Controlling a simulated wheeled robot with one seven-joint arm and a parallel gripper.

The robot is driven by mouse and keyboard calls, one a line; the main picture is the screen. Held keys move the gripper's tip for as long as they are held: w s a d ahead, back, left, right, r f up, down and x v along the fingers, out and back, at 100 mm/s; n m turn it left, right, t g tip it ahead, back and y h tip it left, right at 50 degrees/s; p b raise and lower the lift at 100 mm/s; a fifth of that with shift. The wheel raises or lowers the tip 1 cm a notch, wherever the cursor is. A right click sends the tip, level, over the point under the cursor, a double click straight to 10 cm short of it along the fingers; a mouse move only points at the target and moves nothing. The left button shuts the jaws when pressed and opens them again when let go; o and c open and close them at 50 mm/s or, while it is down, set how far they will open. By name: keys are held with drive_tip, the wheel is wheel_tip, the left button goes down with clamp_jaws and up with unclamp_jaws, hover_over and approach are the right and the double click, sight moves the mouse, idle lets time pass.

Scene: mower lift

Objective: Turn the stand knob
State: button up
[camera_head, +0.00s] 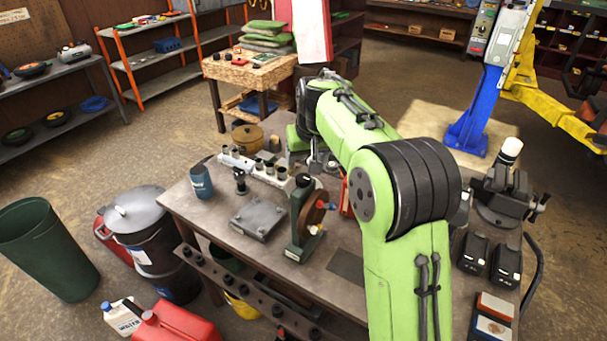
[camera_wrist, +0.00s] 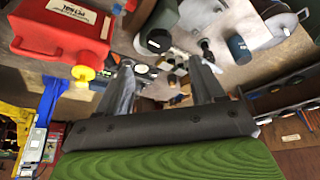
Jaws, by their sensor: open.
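A dark green stand (camera_head: 302,226) stands upright on the workbench in the head view. It carries a brown disc (camera_head: 314,212) on its right side. A small red-tipped part (camera_head: 331,206) sticks out beside the disc, and a pale knob-like part (camera_head: 313,230) shows lower down; I cannot tell which is the stand knob. My gripper (camera_head: 315,160) hangs over the back of the bench, behind and apart from the stand, partly hidden by my arm. In the wrist view, my gripper (camera_wrist: 160,66) has its two fingers spread with nothing held. I cannot make out the stand clearly there.
On the workbench (camera_head: 183,201) are a blue cup (camera_head: 201,181), a grey plate fixture (camera_head: 257,217), a white block with several sockets (camera_head: 255,167) and a brown pot (camera_head: 247,137). A vise (camera_head: 502,195) stands at the right. My arm crosses the bench's right half.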

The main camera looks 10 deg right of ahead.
sight(303, 177)
drive_tip(key=x, duration=0.9)
drive_tip(key=shift+p, duration=0.3)
drive_tip(key=shift+r, duration=0.1)
drive_tip(key=c, duration=1)
drive_tip(key=shift+c, duration=0.2)
drive_tip(key=shift+m, duration=0.3)
drive_tip(key=m+h, duration=0.1)
drive_tip(key=m, duration=0.2)
drive_tip(key=shift+a+m+h+p, duration=0.15)
drive_tip(key=shift+m+h+p, duration=0.2)
drive_tip(key=shift+m+h, duration=0.05)
drive_tip(key=m, duration=0.2)
drive_tip(key=m+g+h+p, duration=0.1)
drive_tip(key=m, duration=0.1)
drive_tip(key=shift+w+a+m, duration=0.1)
drive_tip(key=shift+w+m, duration=0.05)
drive_tip(key=shift+m, duration=0.15)
drive_tip(key=m, duration=0.2)
drive_tip(key=m+g+h, duration=0.1)
drive_tip(key=m, duration=0.1)
drive_tip(key=shift+w+g, duration=0.1)
drive_tip(key=shift+g, duration=0.2)
drive_tip(key=m, duration=0.2)
drive_tip(key=m+g, duration=0.1)
drive_tip(key=m, duration=0.1)
drive_tip(key=shift+m+g+h, duration=0.3)
drive_tip(key=shift+h, duration=0.1)
